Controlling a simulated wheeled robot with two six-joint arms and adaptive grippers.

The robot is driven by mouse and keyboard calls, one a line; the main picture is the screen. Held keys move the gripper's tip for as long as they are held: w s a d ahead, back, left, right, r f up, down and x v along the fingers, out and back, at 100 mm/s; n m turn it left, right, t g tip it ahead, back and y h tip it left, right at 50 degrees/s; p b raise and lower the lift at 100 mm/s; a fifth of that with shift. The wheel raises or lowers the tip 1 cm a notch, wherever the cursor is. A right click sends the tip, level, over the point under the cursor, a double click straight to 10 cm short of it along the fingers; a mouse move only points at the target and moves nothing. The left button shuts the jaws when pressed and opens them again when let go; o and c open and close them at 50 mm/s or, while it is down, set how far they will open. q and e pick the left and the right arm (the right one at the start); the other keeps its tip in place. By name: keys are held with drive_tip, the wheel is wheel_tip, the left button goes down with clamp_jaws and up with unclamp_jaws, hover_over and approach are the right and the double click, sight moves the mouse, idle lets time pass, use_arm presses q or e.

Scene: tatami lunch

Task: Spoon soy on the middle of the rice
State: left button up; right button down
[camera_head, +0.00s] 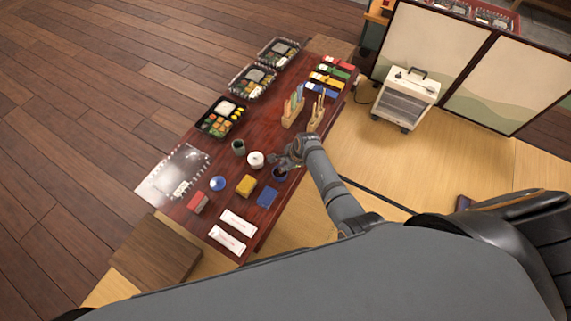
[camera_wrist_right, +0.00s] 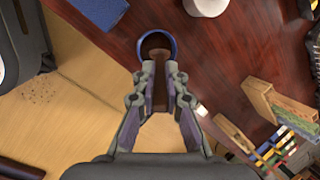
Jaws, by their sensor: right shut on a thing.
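My right gripper (camera_head: 287,164) is over the front right part of the red-brown table, at a small blue bowl (camera_head: 279,174). In the right wrist view, the blue bowl (camera_wrist_right: 172,38) with a dark inside lies just past my fingertips (camera_wrist_right: 160,70). The fingers are closed on a slim brown piece that looks like the spoon (camera_wrist_right: 159,60); its far end seems to be at or in the bowl, and its depth cannot be told. Lunch boxes stand at the table's far left, the nearest (camera_head: 220,119) with a white patch like rice (camera_head: 226,107). My left gripper is out of view.
A white round pot (camera_head: 256,159), a dark green cup (camera_head: 239,147), a yellow block (camera_head: 245,186) and a blue block (camera_head: 267,196) stand close by. Wooden holders (camera_head: 292,110) with utensils are behind the gripper. A clear tray (camera_head: 174,173) lies at left.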

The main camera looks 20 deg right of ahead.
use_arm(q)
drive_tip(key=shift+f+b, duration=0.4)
use_arm(e)
drive_tip(key=shift+f, duration=0.65)
idle(0.4)
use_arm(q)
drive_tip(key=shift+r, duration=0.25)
use_arm(e)
drive_tip(key=shift+s+f, duration=0.1)
idle(1.2)
drive_tip(key=shift+r+p, duration=0.25)
drive_tip(key=shift+p, duration=0.2)
drive_tip(key=shift+r+p, duration=0.4)
drive_tip(key=shift+p, duration=0.1)
drive_tip(key=shift+r+p, duration=0.8)
drive_tip(key=shift+p, duration=0.05)
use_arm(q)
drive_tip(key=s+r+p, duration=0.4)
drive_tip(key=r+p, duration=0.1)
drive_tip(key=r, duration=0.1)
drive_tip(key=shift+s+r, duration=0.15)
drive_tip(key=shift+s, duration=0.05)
use_arm(e)
wheel_tip(320, 180, up, 4)
drive_tip(key=shift+r, duration=0.15)
